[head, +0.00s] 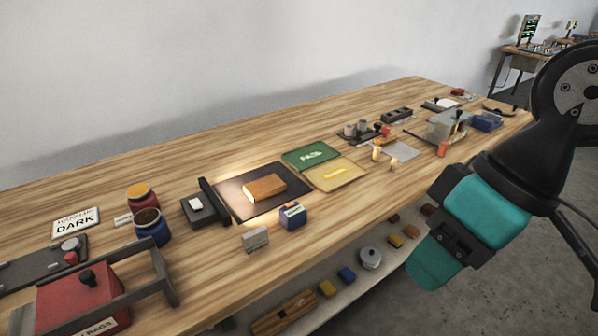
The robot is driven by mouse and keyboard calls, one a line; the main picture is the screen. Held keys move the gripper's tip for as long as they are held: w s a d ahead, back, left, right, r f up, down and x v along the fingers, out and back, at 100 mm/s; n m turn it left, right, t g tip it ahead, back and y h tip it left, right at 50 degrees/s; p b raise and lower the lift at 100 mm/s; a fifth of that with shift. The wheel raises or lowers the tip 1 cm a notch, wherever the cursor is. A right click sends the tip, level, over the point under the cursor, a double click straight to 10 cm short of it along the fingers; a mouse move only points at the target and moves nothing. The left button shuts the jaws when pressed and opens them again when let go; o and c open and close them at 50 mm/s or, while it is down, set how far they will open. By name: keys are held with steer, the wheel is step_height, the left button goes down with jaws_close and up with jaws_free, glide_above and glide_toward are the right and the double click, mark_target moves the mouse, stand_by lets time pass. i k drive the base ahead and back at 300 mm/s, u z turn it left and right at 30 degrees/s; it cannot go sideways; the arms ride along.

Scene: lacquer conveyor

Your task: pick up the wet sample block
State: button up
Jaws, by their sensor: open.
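An orange-brown block (264,187), the likely wet sample block, lies flat on a dark square mat (237,203) near the middle of the wooden bench. Its left end is brightly lit. Nothing touches it from above. My arm, black and teal, hangs at the right of the head view, in front of the bench edge and well apart from the block. I make out no gripper fingers in this view.
Green (308,155) and yellow (336,174) trays lie right of the mat. A blue box (293,215) and a grey block (255,239) stand in front. A dark upright stand (207,206) borders the left. Paint pots (152,226) stand farther left. A lower shelf holds several items.

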mark_target(258, 191)
steer(key=u, duration=0.1)
steer(key=i, duration=0.75)
steer(key=u, duration=0.65)
steer(key=i, duration=0.35)
steer(key=u, duration=0.35)
